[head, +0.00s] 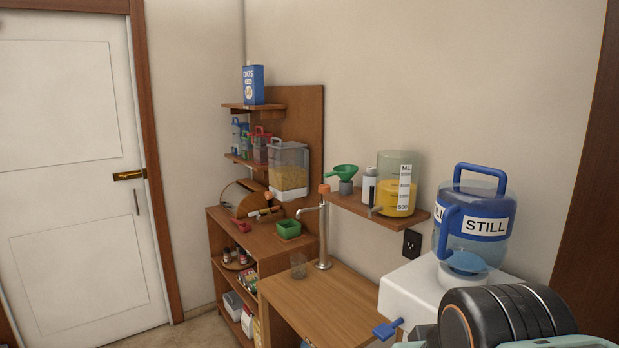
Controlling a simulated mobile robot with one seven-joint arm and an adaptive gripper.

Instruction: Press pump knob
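A slim metal pump tap (322,235) stands upright on the wooden table (335,310), with an orange knob (324,188) on top. Its spout reaches to the left, and a clear glass (298,265) stands on the table below the spout's side. Dark rounded links of my own arm show at the bottom right corner, well to the right of the pump. My gripper is not in view, so its state and what it may hold are hidden.
A white dispenser (405,290) with a blue tap (387,329) carries a blue STILL water bottle (480,215) on the right. A wall shelf (375,220) holds a yellow-filled container (396,185) right of the pump. The table's front is clear.

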